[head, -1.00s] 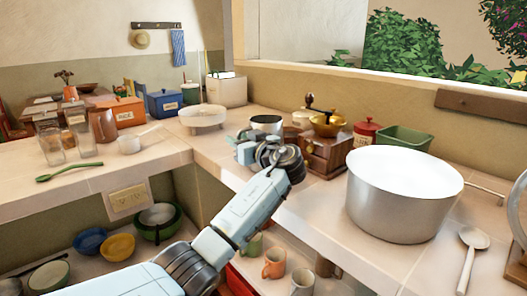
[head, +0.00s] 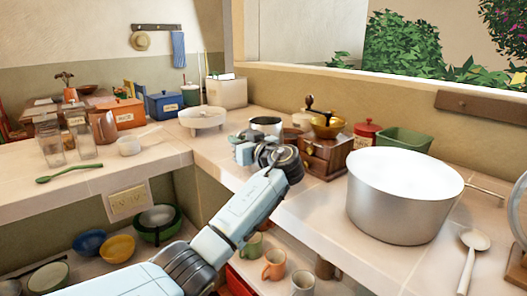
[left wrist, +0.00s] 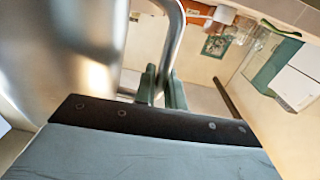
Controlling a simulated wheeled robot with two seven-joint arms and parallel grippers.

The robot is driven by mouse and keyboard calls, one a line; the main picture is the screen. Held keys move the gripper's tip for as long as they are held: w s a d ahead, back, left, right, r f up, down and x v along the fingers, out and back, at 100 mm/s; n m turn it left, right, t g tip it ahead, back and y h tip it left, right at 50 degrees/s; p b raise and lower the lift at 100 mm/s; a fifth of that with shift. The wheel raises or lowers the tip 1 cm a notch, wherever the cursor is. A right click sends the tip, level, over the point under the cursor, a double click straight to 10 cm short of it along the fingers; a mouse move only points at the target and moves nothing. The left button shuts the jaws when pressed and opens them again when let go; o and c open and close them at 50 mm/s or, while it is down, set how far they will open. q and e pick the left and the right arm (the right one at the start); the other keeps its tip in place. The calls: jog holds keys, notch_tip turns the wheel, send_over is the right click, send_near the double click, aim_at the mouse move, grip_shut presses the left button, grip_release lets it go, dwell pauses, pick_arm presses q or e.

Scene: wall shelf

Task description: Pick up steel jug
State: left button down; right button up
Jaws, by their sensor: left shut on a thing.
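The steel jug (head: 266,126) stands at the far corner of the tiled counter, just behind my left gripper in the head view. In the left wrist view its shiny rounded body (left wrist: 60,55) fills the left side, and its curved handle (left wrist: 172,40) comes down in the middle. My left gripper (head: 246,148) is beside the jug, and its dark fingertips (left wrist: 161,88) are closed on the jug's handle. The arm hides the jug's lower part in the head view, so I cannot tell whether its base touches the counter. My right gripper is in neither view.
A wooden coffee grinder (head: 327,153) stands close right of the jug. A white colander-like bowl (head: 203,118) is to its left. A large pot (head: 398,205) occupies the right counter. Mugs (head: 273,266) stand on the lower shelf beneath my arm.

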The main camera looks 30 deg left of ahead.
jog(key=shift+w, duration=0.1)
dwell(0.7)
pick_arm(q)
jog(key=shift+r, duration=0.2)
jog(key=shift+r, duration=0.2)
